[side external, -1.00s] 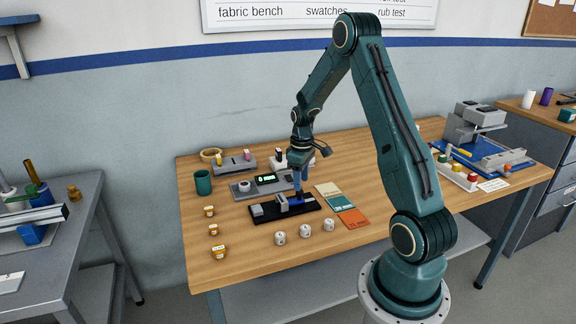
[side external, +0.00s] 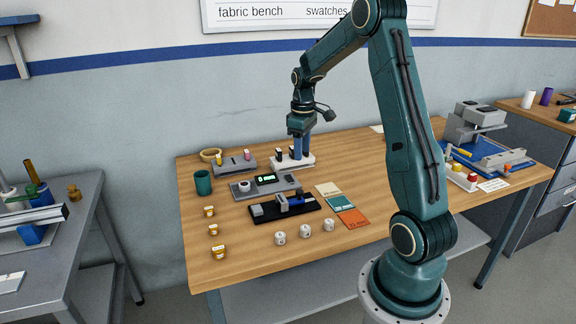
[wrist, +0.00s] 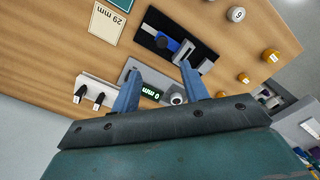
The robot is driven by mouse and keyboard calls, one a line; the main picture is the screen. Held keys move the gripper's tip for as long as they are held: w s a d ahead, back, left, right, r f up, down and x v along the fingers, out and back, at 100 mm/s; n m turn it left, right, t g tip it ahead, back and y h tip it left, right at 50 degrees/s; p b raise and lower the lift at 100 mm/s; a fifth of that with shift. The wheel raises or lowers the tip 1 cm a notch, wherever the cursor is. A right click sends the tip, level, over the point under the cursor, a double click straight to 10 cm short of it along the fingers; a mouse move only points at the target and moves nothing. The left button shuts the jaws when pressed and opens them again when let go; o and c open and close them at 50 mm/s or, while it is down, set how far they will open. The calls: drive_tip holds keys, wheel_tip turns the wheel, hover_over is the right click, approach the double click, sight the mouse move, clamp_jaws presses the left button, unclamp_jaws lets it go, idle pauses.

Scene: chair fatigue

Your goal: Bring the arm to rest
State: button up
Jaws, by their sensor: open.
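My gripper (side external: 300,150) hangs above the rear middle of the wooden table (side external: 225,262), its blue fingers pointing down. In the side view the fingers overlap a white block (side external: 305,162) with dark pieces; I cannot tell the height gap there. In the wrist view my gripper (wrist: 160,85) has its two blue fingers apart, with nothing held between them. The grey device with a lit display (side external: 265,184) lies below it, and the display reads 0 mm in the wrist view (wrist: 150,92). The black fixture (side external: 285,208) with a blue part stands in front of that device.
Three white cylinders (side external: 303,231) and three small amber jars (side external: 213,230) stand near the front and left. A green cup (side external: 203,182) stands at the left edge. Colored swatches (side external: 342,205) lie right of the fixture. A blue-based machine (side external: 480,145) occupies the right end.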

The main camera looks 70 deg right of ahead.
drive_tip(key=s+a+r+t+h, duration=0.1)
drive_tip(key=a+r, duration=0.5)
drive_tip(key=a, duration=0.2)
drive_tip(key=s+a+r+t, duration=0.1)
drive_tip(key=a+r, duration=0.4)
drive_tip(key=a, duration=0.4)
drive_tip(key=s+a+r+t+y, duration=0.1)
drive_tip(key=s+a+r+t, duration=0.1)
drive_tip(key=s+a, duration=1.1)
drive_tip(key=shift+s+t, duration=0.35)
drive_tip(key=shift+t, duration=0.45)
